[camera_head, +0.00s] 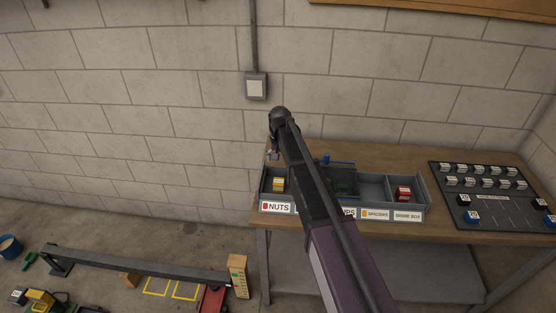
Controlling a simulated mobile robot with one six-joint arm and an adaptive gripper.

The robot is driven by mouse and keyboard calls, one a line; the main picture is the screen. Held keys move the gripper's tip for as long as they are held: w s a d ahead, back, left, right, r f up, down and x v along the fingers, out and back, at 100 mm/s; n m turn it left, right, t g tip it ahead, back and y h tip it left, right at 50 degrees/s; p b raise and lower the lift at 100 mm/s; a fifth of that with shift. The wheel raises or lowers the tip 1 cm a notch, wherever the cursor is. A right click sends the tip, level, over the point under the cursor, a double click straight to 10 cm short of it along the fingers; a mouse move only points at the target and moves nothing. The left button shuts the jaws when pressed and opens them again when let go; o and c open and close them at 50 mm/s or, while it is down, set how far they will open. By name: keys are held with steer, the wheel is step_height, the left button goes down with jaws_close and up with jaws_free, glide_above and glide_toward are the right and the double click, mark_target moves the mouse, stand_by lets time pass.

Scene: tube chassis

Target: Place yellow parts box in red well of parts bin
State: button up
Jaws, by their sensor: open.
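The parts bin (421,191) is a grey tray with several wells on the wooden table. The yellow parts box (278,186) sits in its leftmost well, above the label "NUTS" with a red mark. A red box (403,194) sits in the rightmost well, above the label "SPARE BOX". My gripper (273,154) is small in view, above and behind the left end of the bin, apart from the yellow box. It is open and looks empty. My arm crosses the bin and hides part of its middle wells and labels.
A dark board (495,224) with several small labelled blocks lies on the table at right. A blue item (326,159) stands behind the bin. The brick wall is close behind the table. A long grey beam (140,264) and other items are on the floor at left.

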steer(key=s+d, duration=1.1)
steer(key=s, duration=0.2)
steer(key=s+d, duration=1.1)
steer(key=s, duration=0.3)
steer(key=shift+s+d, duration=0.15)
steer(key=shift+d, duration=0.15)
